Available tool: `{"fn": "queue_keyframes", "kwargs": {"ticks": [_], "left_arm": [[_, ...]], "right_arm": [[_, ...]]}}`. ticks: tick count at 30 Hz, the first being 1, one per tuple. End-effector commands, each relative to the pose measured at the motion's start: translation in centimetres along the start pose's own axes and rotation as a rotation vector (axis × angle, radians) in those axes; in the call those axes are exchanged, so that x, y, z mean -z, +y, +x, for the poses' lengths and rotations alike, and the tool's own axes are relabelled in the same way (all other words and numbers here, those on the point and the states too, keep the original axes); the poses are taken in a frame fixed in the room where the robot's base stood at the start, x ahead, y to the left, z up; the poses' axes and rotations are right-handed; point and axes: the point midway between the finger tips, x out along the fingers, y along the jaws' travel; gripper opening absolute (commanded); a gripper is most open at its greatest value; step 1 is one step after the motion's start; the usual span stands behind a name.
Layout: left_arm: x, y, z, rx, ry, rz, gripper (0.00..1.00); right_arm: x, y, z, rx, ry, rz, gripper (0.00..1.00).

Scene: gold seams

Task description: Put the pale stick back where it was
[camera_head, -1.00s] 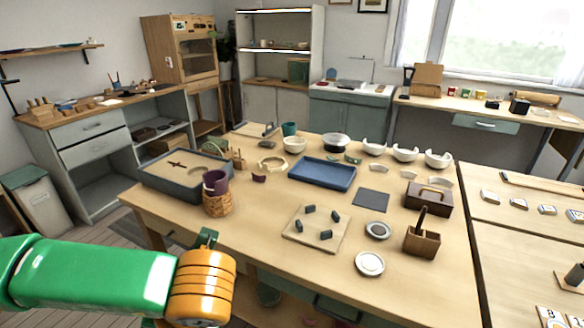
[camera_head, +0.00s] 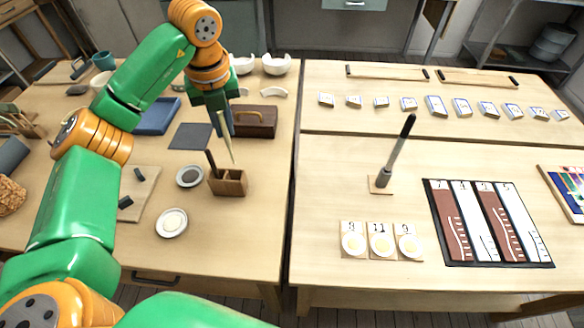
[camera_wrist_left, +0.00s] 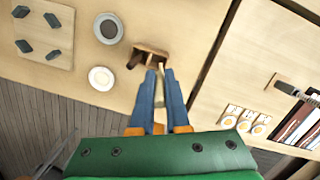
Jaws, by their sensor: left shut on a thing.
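The pale stick (camera_head: 229,148) is thin, light and nearly upright, slightly tilted. My left gripper (camera_head: 223,132) is shut on it, and its lower end points down at the wooden holder (camera_head: 234,187). In the head view the lower tip appears just above the holder's back edge; I cannot tell the exact gap. The holder is a small brown box with compartments, and a dark stick (camera_head: 211,164) stands in its left part. In the left wrist view the pale stick (camera_wrist_left: 160,84) runs between the blue fingers, with the holder (camera_wrist_left: 150,54) just beyond the fingertips. My right gripper is not in view.
The table is clear in front of the holder.

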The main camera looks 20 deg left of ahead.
Motion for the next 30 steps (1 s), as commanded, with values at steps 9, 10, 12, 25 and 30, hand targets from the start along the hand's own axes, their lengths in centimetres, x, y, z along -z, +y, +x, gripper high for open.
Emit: {"fn": "queue_keyframes", "kwargs": {"ticks": [9,10,12,25,30], "left_arm": [[1.0,0.3,6.6,-0.003,0.007,-0.005,0.00],[1.1,0.3,7.3,-0.003,0.006,-0.005,0.00],[1.2,0.2,8.6,-0.001,0.006,-0.005,0.00],[1.4,0.1,10.2,0.002,0.001,-0.004,0.00],[1.4,0.1,10.1,0.002,0.001,-0.004,0.26]], "right_arm": [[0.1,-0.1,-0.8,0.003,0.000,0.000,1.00],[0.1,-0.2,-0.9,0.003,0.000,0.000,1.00],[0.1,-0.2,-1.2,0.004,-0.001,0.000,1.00],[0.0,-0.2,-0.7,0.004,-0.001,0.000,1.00],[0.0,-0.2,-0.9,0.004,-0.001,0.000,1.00]]}}
